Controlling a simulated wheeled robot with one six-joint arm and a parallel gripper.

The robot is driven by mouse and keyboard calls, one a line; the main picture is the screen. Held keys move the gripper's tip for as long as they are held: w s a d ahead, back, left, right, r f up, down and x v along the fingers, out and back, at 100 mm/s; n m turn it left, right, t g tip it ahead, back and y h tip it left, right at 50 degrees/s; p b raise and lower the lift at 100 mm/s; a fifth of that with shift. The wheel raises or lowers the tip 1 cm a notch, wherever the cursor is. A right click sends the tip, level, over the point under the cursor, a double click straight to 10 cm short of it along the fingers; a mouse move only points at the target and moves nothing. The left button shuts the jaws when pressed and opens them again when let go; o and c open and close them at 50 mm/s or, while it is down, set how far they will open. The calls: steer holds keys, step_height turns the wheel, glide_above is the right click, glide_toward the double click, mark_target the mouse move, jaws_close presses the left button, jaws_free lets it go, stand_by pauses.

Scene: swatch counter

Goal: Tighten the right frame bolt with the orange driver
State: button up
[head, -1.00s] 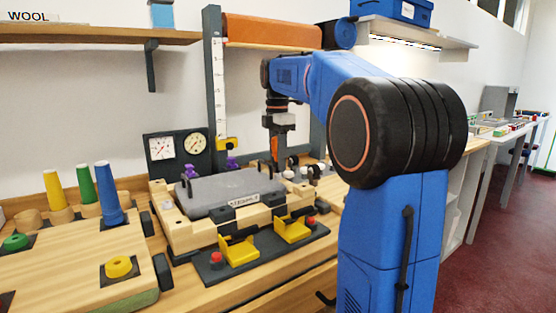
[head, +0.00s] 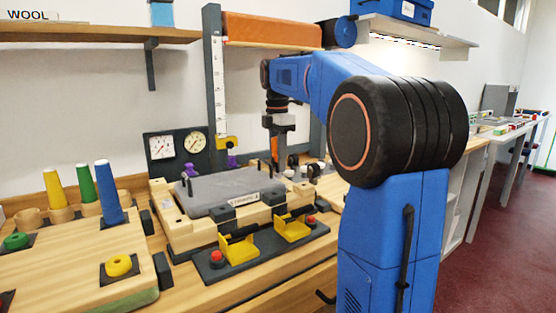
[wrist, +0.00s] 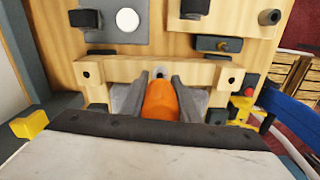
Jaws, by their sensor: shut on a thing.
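The orange driver (wrist: 160,101) is held between the two grey jaws of my gripper (wrist: 159,92) in the wrist view. In the head view my gripper (head: 278,150) points down at the back right of the grey slab (head: 228,190), and little of the driver shows there. A pale wooden bar (wrist: 120,70) crosses behind the driver in the wrist view, with a dark round spot near each end. A small grey metal piece shows just past the driver. I cannot tell whether the driver touches a bolt; the right frame bolt is not clearly made out.
Two yellow clamps (head: 238,250) and red knobs stand on a dark plate in front of the slab. Coloured cones (head: 108,192) and a yellow ring (head: 118,265) are at the left. Two gauges (head: 160,146) stand behind. An orange beam (head: 270,32) crosses above.

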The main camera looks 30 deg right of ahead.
steer(key=shift+f, duration=0.6)
stand_by(0.8)
stand_by(0.4)
steer(key=m, duration=0.3)
steer(key=shift+m, duration=0.3)
steer(key=m, duration=0.7)
steer(key=shift+m, duration=0.4)
steer(key=m, duration=0.3)
steer(key=shift+m, duration=0.3)
